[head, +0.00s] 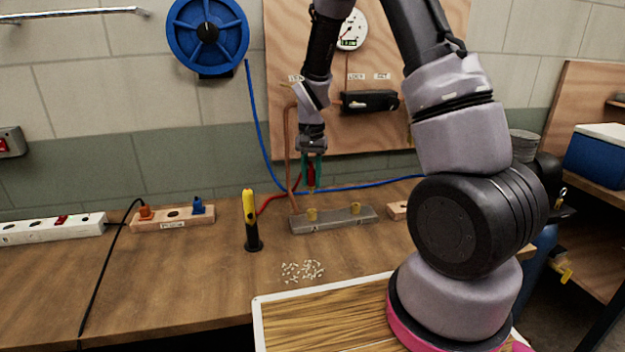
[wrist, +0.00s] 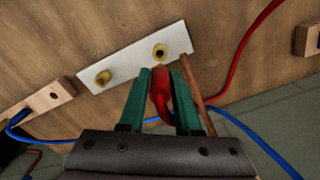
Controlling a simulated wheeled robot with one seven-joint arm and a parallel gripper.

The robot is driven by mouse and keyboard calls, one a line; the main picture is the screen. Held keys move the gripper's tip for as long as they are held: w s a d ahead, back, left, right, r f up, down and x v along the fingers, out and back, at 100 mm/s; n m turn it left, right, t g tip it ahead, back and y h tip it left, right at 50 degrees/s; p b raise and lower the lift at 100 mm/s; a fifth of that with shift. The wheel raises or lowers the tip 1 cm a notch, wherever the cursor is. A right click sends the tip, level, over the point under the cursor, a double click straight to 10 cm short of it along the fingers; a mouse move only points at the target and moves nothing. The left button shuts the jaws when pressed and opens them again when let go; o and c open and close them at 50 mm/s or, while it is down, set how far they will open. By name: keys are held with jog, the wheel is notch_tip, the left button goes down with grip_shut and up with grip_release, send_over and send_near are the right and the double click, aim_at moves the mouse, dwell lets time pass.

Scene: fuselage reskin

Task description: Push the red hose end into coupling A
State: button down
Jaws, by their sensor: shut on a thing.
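My gripper (head: 312,172) has green fingers and is shut on the red hose end (head: 311,176). It holds it pointing down above the left brass coupling (head: 312,214) on the grey metal block (head: 334,221). In the wrist view the red hose end (wrist: 160,92) sits between the fingers (wrist: 164,74), with the open-mouthed coupling (wrist: 159,52) just beyond its tip. A gap appears to remain between them. The other coupling (wrist: 103,78) is at the left of the plate (wrist: 130,63). I cannot read which coupling is marked A.
A copper pipe (wrist: 192,82) and a blue hose (wrist: 262,145) run close to my gripper. A yellow and black tool (head: 250,218) stands left of the block. Small white bits (head: 302,271) lie in front. A wooden socket block (head: 172,216) stands farther left.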

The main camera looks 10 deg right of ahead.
jog(key=shift+f, duration=0.15)
jog(key=shift+f, duration=2.4)
jog(key=c, duration=1.5)
grip_release()
grip_shut()
jog(key=shift+f, duration=1.4)
jog(key=o, duration=1)
grip_release()
